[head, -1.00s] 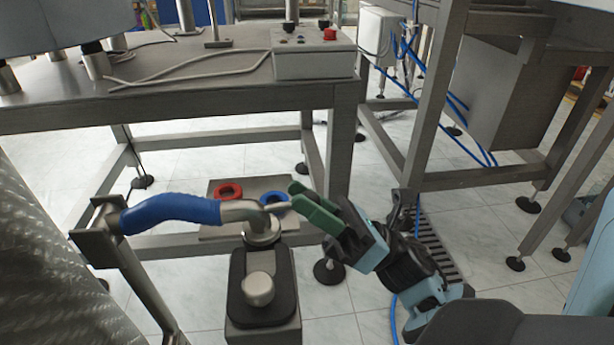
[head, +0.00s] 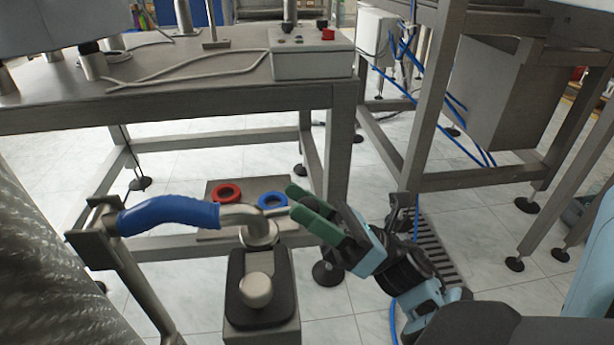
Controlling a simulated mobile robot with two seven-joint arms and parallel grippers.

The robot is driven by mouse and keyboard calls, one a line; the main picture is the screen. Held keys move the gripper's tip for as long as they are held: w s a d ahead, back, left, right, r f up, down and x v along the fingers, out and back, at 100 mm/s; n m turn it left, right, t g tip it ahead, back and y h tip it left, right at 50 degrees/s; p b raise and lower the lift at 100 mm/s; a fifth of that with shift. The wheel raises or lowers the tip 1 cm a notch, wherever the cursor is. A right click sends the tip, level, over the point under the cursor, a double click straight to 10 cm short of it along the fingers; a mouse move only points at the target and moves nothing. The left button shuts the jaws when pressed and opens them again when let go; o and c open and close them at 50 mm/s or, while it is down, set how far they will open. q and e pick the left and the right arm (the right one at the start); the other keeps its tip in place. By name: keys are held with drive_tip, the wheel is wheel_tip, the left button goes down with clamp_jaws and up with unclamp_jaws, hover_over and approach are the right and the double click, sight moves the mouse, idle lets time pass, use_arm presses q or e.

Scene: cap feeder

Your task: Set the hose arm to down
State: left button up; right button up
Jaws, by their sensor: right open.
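The hose arm (head: 170,214) is a bent metal pipe with a blue sleeve, lying roughly level. Its left end meets a bracket on a slanted post, and its right part curves onto a round metal pivot (head: 259,236). A thin light rod reaches right from the pivot towards my right gripper (head: 295,203). That gripper has green fingers, is open and points left, with its tips at the rod's end. I cannot tell whether the rod lies between the fingers or touches them. My left gripper is not in view.
A black pad with a metal knob (head: 256,289) sits on a post in front of the pivot. Behind it, a plate carries a red ring (head: 227,193) and a blue ring (head: 272,201). A steel table (head: 190,95) with a control box (head: 311,57) stands behind. A floor grate (head: 437,250) lies right.

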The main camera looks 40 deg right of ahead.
drive_tip(key=v, duration=0.8)
drive_tip(key=shift+p, duration=0.4)
